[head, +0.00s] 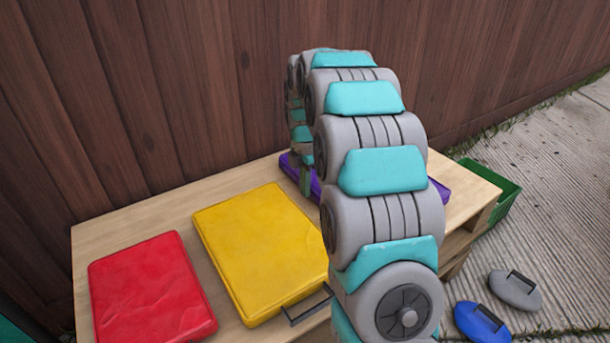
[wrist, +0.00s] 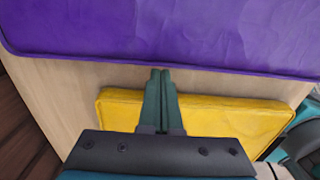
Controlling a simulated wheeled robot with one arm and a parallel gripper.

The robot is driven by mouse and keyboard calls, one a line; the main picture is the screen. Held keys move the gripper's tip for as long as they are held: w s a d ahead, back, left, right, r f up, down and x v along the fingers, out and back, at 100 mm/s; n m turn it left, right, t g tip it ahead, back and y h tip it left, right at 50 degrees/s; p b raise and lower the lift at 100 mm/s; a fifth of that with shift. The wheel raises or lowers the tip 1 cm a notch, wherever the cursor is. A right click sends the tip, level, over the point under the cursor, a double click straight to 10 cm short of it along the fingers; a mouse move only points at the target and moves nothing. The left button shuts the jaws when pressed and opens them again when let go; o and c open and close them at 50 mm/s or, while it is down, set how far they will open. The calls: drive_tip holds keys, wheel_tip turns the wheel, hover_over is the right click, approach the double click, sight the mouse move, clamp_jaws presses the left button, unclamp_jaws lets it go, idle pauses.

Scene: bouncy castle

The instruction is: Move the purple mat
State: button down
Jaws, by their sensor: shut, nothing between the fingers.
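The purple mat (wrist: 180,32) lies flat on the wooden table and fills the top of the wrist view. In the head view only slivers of the purple mat (head: 439,189) show on both sides of my arm, which hides most of it. My gripper (wrist: 161,72) is shut and empty. In the wrist view its fingertips appear just short of the mat's near edge, over bare wood between the purple and yellow mats. I cannot tell whether they touch anything.
A yellow mat (head: 262,250) with a dark handle and a red mat (head: 150,290) lie on the wooden table (head: 130,220). A plank wall (head: 200,80) stands behind. A green crate (head: 492,185) and blue (head: 482,321) and grey (head: 515,290) discs are on the ground at right.

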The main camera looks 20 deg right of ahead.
drive_tip(key=shift+f, duration=0.6)
drive_tip(key=w+d+p, duration=0.1)
drive_tip(key=d, duration=0.4)
drive_tip(key=w+d+p, duration=0.1)
drive_tip(key=d+p, duration=0.1)
drive_tip(key=d, duration=0.4)
drive_tip(key=w+d+p, duration=0.1)
drive_tip(key=d+p, duration=0.1)
drive_tip(key=d, duration=0.4)
drive_tip(key=shift+w+r, duration=0.15)
drive_tip(key=shift+w, duration=0.05)
drive_tip(key=shift+d, duration=0.55)
